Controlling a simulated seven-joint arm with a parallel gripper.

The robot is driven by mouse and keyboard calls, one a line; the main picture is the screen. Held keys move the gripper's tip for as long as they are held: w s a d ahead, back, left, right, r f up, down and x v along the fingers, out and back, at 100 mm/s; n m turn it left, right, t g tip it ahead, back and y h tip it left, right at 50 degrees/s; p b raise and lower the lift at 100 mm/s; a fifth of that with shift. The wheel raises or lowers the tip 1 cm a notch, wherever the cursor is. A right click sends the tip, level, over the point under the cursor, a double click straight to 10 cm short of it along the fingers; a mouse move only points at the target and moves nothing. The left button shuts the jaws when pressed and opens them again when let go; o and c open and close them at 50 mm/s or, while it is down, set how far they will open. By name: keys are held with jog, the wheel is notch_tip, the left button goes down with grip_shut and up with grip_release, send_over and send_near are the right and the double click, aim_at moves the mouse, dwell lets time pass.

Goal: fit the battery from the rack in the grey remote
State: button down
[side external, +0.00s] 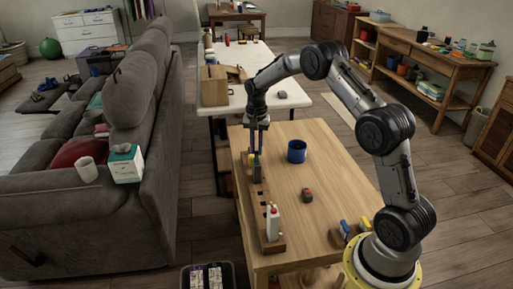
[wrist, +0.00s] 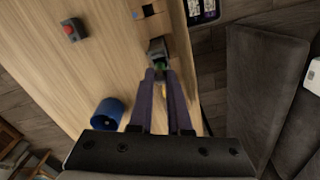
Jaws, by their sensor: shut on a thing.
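The wooden rack (side external: 262,205) with square slots runs along the table's left edge. It also shows in the wrist view (wrist: 176,40). A grey upright box-like thing (side external: 257,171), which looks like the grey remote, stands at the rack's far part; it also shows in the wrist view (wrist: 156,47). My gripper (side external: 257,152) points down over it, with its purple fingers close together. In the wrist view, my fingertips (wrist: 160,74) are shut on a small green thing (wrist: 159,65), apparently the battery, at the grey thing's top. How deep it sits is hidden. A yellow thing (side external: 250,160) is close beside the fingers.
A blue mug (side external: 297,151) stands right of the rack. A small dark thing with a red top (side external: 307,195) lies mid-table. A white bottle (side external: 273,222) stands in the rack's near part. Blue and yellow items (side external: 346,229) lie by my base. The table's middle is mostly clear.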

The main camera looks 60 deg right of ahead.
aim_at(257, 161)
jog(key=shift+f, duration=1.5)
dwell(0.8)
jog(key=c, duration=0.8)
grip_release()
